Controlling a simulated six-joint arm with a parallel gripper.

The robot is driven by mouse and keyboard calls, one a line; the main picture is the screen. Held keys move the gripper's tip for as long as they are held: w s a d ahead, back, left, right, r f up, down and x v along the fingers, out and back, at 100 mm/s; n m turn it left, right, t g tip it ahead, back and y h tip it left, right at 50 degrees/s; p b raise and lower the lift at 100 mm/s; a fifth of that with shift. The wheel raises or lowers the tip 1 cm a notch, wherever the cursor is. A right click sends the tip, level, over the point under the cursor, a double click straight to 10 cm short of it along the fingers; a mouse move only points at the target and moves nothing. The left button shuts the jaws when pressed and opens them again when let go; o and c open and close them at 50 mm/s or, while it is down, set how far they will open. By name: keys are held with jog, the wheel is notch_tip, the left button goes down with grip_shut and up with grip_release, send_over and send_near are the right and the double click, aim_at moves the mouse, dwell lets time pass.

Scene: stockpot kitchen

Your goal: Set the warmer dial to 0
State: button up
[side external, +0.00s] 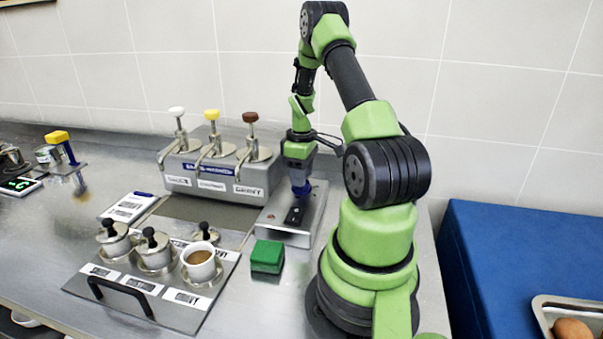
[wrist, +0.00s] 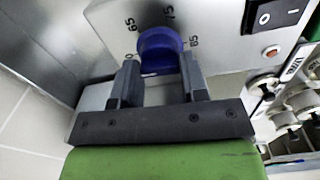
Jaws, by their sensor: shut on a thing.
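The warmer is a low metal box (side external: 312,215) in front of my arm in the side view; its metal face also shows in the wrist view (wrist: 222,35). The warmer dial (wrist: 158,42) is a round blue knob at the top middle of the wrist view, with printed marks 65, 75, 85 and a partly hidden 0 around it. My gripper (wrist: 159,70) is shut on the dial, one dark finger on each side. In the side view my gripper (side external: 300,187) points down onto the warmer's far end. I cannot tell which mark the dial points to.
A black rocker switch (wrist: 277,14) and a small red light (wrist: 271,51) sit beside the dial. A sauce pump station (side external: 225,180) stands to the left. A green block (side external: 267,256) and a tray of lidded pots (side external: 185,312) lie in front.

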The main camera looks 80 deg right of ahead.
jog(key=shift+n, duration=0.6)
jog(key=o, duration=0.9)
jog(key=shift+o, duration=0.2)
notch_tip(320, 180, up, 9)
jog(key=shift+r, duration=0.5)
